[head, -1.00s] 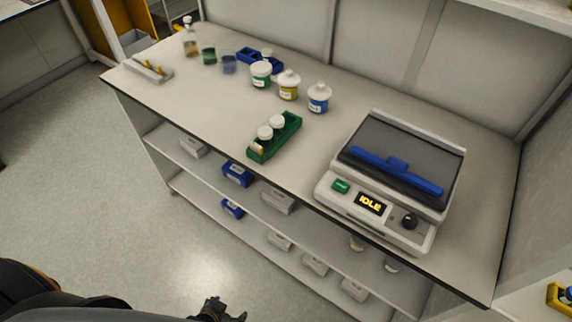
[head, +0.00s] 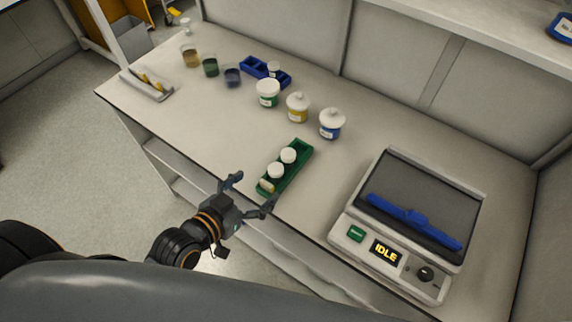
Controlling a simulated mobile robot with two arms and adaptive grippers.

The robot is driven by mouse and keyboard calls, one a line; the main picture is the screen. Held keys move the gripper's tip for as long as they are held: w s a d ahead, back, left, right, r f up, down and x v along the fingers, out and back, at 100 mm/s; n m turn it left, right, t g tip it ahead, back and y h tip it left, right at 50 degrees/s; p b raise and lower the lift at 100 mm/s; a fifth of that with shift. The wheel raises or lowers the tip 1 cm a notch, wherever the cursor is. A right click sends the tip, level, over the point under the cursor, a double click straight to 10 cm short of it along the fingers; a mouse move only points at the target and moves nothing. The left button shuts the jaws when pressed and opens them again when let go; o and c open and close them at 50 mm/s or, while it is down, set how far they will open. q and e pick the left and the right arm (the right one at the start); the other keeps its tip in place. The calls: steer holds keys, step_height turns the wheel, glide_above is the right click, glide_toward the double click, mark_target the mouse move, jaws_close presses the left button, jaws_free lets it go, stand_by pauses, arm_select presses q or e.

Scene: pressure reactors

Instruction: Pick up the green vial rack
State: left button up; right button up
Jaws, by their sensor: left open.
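The green vial rack (head: 299,158) lies near the front edge of the bench, at the middle of the head view. It holds white-capped vials (head: 282,163), and a yellowish vial shows at its near end. My left gripper (head: 252,193) is open and empty, its two fingers spread just short of the rack's near end. The fingers look apart from the rack, though the exact gap and height are hard to judge. My right gripper is not in view.
A device reading IDLE (head: 386,253) stands to the right of the rack. White-lidded jars (head: 298,107) stand behind it. A blue rack (head: 254,68), small beakers (head: 210,66) and a white tray (head: 147,86) are farther left. Bench left of the rack is clear.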

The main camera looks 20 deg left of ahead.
mark_target(271, 176)
arm_select(q)
steer(key=x, duration=0.5)
steer(key=shift+p, duration=0.3)
steer(key=shift+w+d+f, duration=0.15)
steer(key=shift+w+f, duration=0.05)
steer(key=shift+w, duration=0.15)
steer(key=w+f, duration=0.1)
steer(key=w+d+f+p, duration=0.1)
steer(key=w+f, duration=0.1)
steer(key=shift+w+d, duration=0.15)
steer(key=shift+w+d+f, duration=0.1)
steer(key=shift+w+f, duration=0.1)
steer(key=shift+w, duration=0.15)
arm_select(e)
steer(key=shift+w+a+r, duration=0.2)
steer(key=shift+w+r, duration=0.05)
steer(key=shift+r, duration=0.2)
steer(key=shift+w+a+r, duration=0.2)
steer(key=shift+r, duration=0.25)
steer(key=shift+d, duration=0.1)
arm_select(q)
steer(key=c, duration=1.3)
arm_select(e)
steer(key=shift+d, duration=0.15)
arm_select(q)
steer(key=shift+c, duration=0.2)
